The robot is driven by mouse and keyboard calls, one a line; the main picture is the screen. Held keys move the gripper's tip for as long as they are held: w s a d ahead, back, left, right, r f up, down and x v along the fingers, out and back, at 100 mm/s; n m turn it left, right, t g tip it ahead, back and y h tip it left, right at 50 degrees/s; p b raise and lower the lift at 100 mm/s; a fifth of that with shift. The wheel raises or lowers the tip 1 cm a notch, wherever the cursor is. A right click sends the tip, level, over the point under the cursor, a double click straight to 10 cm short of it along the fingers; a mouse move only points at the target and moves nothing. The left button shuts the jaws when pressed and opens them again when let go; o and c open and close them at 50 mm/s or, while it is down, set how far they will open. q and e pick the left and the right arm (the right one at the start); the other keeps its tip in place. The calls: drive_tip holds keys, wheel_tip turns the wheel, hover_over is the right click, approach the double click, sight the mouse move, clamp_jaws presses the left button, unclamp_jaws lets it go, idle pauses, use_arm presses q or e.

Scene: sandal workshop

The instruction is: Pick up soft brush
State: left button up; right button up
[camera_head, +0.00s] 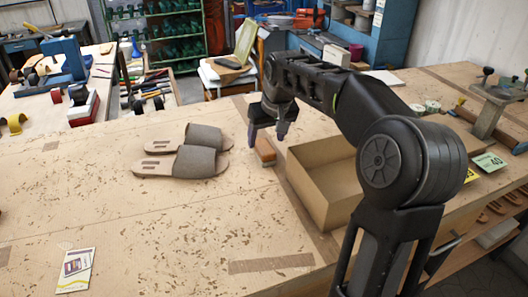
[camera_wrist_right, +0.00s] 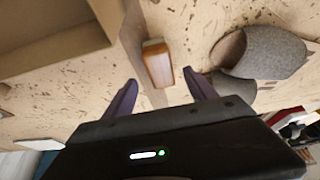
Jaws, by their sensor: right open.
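The soft brush (camera_head: 265,150) has a brown wooden back and lies on the workbench between the sandals and the cardboard box. In the right wrist view the brush (camera_wrist_right: 158,64) shows its wooden back and a pale side. My right gripper (camera_head: 268,138) is above the brush, its fingers pointing down. In the wrist view its two dark fingers (camera_wrist_right: 160,92) are spread apart, with the brush beyond and between them and nothing held. Part of the brush is hidden behind the gripper in the head view. My left gripper is not in view.
Grey sandals (camera_head: 196,160) lie left of the brush. An open cardboard box (camera_head: 325,185) stands close on its right, under my right arm. A small card (camera_head: 76,270) lies at the front left. The workbench (camera_head: 190,225) is clear in front of the sandals.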

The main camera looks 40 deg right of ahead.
sight(264, 146)
drive_tip(key=p+x, duration=0.1)
drive_tip(key=x, duration=0.4)
drive_tip(key=shift+s+f, duration=0.1)
drive_tip(key=shift+f, duration=0.05)
drive_tip(key=shift+a, duration=0.1)
drive_tip(key=shift+c, duration=0.3)
clamp_jaws()
idle(0.7)
